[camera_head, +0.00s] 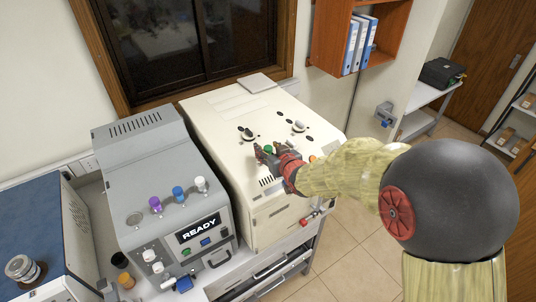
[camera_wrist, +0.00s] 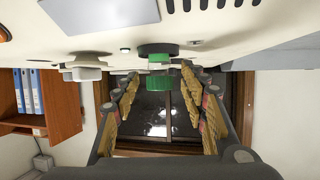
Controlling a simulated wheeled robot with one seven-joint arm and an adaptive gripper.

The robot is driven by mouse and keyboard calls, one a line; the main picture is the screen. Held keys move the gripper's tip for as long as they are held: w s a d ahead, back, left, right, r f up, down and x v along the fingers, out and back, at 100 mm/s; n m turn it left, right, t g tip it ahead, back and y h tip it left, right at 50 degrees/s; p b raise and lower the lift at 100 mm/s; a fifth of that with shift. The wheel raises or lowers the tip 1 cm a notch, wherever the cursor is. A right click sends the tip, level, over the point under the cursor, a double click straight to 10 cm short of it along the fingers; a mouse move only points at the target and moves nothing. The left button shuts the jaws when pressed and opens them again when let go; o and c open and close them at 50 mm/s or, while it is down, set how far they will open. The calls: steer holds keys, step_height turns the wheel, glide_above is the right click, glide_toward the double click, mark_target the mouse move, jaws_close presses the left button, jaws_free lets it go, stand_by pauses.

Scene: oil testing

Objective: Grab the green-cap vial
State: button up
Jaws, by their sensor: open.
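The green-cap vial (camera_head: 268,149) is at the front part of the cream machine's top, beside my gripper's fingers in the head view. In the wrist view its green cap (camera_wrist: 158,83) lies between the two fingers, near the machine's surface. My gripper (camera_head: 264,155) reaches in from the right, low over the machine top. In the wrist view my gripper (camera_wrist: 163,80) is open, with a finger on each side of the cap and visible gaps to both. The vial's lower body is not clearly seen.
A window and an orange binder shelf (camera_head: 335,45) are behind.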

steer(key=shift+c, duration=0.6)
jaws_close()
steer(key=shift+r, duration=0.1)
